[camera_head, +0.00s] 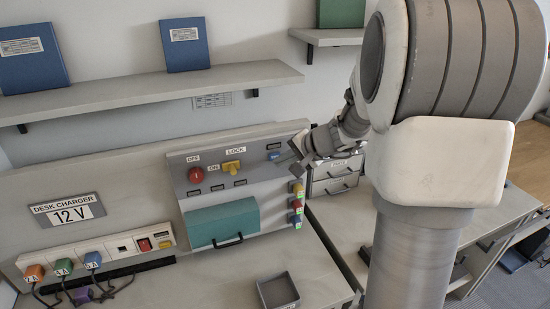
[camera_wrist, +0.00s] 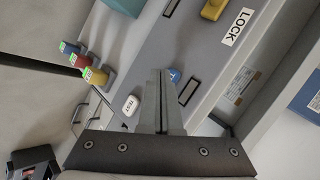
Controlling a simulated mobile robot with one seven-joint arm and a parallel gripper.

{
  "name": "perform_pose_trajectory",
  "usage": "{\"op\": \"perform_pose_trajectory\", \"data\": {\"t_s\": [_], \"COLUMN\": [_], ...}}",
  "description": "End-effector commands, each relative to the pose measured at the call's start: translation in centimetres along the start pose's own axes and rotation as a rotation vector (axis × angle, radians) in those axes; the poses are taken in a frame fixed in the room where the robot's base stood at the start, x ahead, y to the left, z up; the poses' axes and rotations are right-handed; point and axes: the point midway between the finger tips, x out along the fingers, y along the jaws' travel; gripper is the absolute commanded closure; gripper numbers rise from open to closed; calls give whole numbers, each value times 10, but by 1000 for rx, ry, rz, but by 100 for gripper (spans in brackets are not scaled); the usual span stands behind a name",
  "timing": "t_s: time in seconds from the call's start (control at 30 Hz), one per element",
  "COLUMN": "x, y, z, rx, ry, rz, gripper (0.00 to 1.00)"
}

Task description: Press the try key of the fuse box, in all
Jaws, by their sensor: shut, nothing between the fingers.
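The fuse box (camera_head: 239,196) is a grey panel with a red knob (camera_head: 195,175), a yellow lock switch (camera_head: 231,165) and a teal cover (camera_head: 222,223). In the wrist view a white key marked TEST (camera_wrist: 131,106) sits on its face, left of my gripper (camera_wrist: 160,73). No key with the word "try" is readable. My gripper is shut and empty, at the panel's upper right in the head view (camera_head: 297,150). Whether the fingertips touch the panel cannot be told.
Yellow, red and blue fuses (camera_head: 297,205) stick out along the panel's right edge. A desk charger strip (camera_head: 93,259) with plugs is at left. A small dark tray (camera_head: 278,290) stands on the desk below. A shelf (camera_head: 150,88) with blue binders runs above.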

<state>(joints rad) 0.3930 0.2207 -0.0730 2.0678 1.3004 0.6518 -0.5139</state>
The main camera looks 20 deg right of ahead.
Motion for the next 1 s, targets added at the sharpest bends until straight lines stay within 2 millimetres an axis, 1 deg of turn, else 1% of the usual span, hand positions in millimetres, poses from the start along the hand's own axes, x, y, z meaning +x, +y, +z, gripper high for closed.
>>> {"op": "perform_pose_trajectory", "data": {"t_s": [1.0], "x": [5], "y": [-4], "z": [-4], "rx": [0], "ry": [0], "rz": [0], "gripper": [100]}}
